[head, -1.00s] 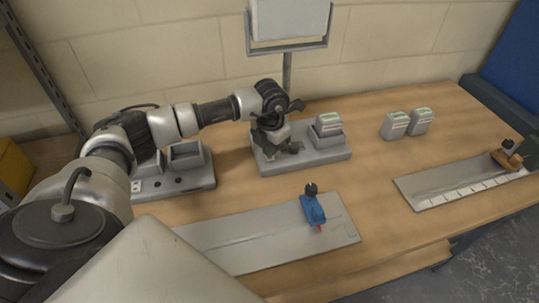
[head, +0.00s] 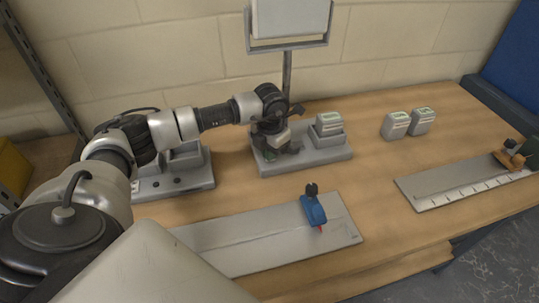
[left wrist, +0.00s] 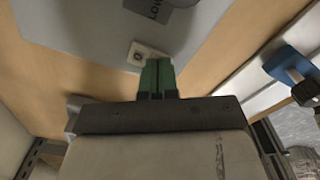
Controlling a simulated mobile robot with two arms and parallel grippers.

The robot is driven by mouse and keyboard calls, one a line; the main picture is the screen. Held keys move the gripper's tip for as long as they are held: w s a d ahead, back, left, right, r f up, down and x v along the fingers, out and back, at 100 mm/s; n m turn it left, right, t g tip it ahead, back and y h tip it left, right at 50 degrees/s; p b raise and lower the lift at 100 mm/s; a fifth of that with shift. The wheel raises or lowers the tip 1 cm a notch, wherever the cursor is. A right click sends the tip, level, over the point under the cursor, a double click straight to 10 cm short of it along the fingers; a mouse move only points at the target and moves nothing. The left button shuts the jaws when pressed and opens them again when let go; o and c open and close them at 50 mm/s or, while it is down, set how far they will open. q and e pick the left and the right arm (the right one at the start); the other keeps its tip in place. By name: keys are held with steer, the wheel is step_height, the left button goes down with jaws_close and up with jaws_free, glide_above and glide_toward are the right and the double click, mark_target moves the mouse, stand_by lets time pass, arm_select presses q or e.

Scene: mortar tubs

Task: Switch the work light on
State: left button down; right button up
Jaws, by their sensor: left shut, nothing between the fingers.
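The work light has a pale lamp panel (head: 290,18) on a grey post (head: 288,75) that rises behind a grey base (head: 318,160). My left gripper (head: 278,148) is over the left part of that base, pointing down, and hides some of it. In the left wrist view its green fingertips (left wrist: 157,78) are shut together and empty. A small cream switch piece (left wrist: 146,54) with a dark round mark lies just ahead of the fingertips. I cannot tell whether they touch it.
A battery-like block (head: 328,124) sits on the base's right side. Two similar blocks (head: 396,125) stand to the right. A blue tool (head: 313,211) rests on a long grey plate (head: 260,238). A grey dock (head: 180,178) stands left.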

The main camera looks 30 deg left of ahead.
arm_select(q)
steer(key=shift+s+f, duration=0.1)
steer(key=shift+f, duration=0.2)
steer(key=shift+r, duration=0.1)
steer(key=shift+r+p, duration=0.55)
steer(key=shift+r, duration=0.25)
steer(key=shift+r+p, duration=1.55)
steer(key=shift+r, duration=1.15)
steer(key=shift+f, duration=0.1)
